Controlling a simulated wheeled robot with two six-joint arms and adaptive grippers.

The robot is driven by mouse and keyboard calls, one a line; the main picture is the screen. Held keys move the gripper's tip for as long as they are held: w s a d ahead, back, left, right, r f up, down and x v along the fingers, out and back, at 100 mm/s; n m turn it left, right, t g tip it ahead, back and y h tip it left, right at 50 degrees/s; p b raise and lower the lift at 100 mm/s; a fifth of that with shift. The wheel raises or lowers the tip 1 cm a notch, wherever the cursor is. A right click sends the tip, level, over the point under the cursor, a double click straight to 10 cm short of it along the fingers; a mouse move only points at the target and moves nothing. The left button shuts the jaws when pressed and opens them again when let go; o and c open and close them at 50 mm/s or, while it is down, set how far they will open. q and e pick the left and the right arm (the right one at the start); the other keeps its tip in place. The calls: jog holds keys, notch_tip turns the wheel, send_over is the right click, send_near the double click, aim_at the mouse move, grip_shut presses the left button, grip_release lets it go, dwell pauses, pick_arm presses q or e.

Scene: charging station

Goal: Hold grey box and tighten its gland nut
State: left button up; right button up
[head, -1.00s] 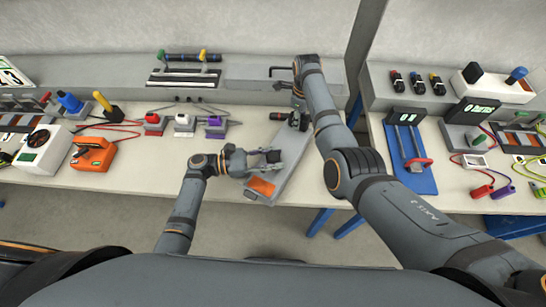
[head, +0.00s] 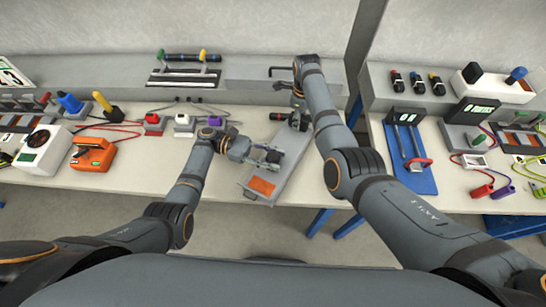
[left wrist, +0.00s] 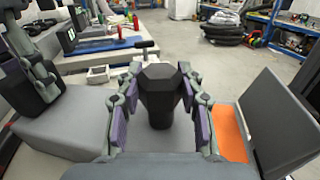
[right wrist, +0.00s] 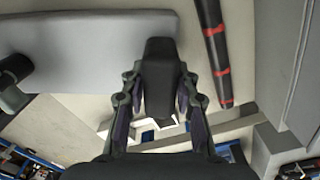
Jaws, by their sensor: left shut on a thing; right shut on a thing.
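The grey box (head: 290,163) lies slanted on the bench, with an orange panel (head: 262,186) at its near end. My left gripper (head: 272,157) is shut on a black six-sided piece, which looks like the gland nut (left wrist: 159,95). It stands up from the grey surface between the purple finger pads in the left wrist view. My right gripper (head: 293,118) is at the box's far end. In the right wrist view it (right wrist: 160,105) is shut on a dark upright block (right wrist: 160,75) at the box's edge. Where that block joins the box is hidden.
An orange device (head: 92,155) and a white device with a dial (head: 42,150) stand to the left. Red, white and purple blocks sit behind my left arm. A blue board (head: 410,160) lies to the right. A dark rod with red bands (right wrist: 218,50) is near my right gripper.

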aim_at(273, 157)
pick_arm(q)
jog(key=shift+f+m+g+y, duration=0.15)
jog(key=shift+m+g+y, duration=0.35)
jog(key=shift+m+g, duration=0.65)
jog(key=shift+s+g, duration=0.1)
jog(key=shift+g, duration=0.25)
jog(key=o, duration=1.2)
notch_tip(273, 157, up, 10)
jog(key=shift+r, duration=0.1)
jog(key=shift+n, duration=0.25)
